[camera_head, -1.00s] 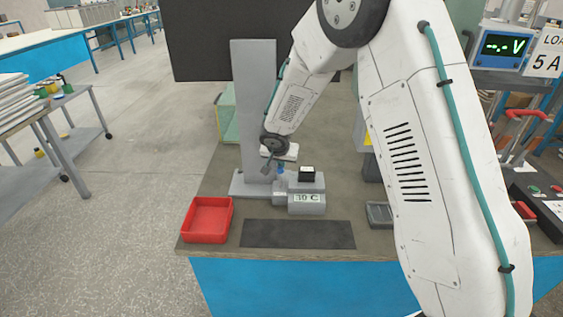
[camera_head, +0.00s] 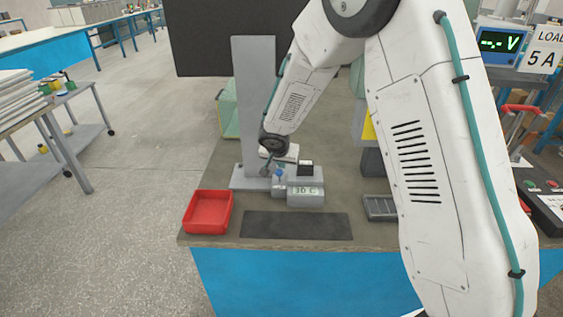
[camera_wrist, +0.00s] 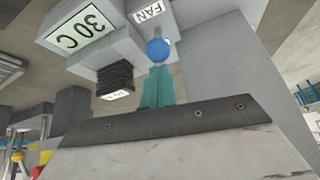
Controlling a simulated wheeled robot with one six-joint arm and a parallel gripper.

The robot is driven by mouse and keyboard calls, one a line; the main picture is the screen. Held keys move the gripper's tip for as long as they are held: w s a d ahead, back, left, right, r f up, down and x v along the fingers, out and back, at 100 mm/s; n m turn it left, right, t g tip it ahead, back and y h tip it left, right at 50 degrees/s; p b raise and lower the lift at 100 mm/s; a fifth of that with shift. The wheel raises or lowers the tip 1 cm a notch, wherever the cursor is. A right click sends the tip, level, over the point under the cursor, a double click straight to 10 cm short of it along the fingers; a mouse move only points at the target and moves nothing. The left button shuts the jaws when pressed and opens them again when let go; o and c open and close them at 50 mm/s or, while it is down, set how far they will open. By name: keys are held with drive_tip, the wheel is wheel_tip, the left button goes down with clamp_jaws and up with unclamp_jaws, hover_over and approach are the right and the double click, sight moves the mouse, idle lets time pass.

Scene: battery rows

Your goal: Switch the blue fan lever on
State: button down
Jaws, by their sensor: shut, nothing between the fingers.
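The fan lever has a round blue knob (camera_wrist: 158,50) just below the white FAN label (camera_wrist: 149,10) in the wrist view. The knob also shows small in the head view (camera_head: 279,172), at the left side of the grey unit that reads 30 C (camera_head: 306,191). My gripper (camera_wrist: 158,72) has its teal fingers shut together and empty. Their tips lie right at the knob in the wrist view; whether they touch it I cannot tell.
A black block (camera_wrist: 115,77) sits on the unit beside the lever. A grey upright post (camera_head: 255,100) stands close behind. A red tray (camera_head: 208,212) and a dark mat (camera_head: 297,226) lie near the bench's front edge. A grey tray (camera_head: 380,208) is to the right.

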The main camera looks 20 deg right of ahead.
drive_tip(key=shift+w+f, duration=0.1)
drive_tip(key=shift+w, duration=0.05)
drive_tip(key=shift+a, duration=0.2)
drive_tip(key=shift+s+a+r, duration=0.15)
drive_tip(key=shift+s+r, duration=0.3)
drive_tip(key=shift+s, duration=0.25)
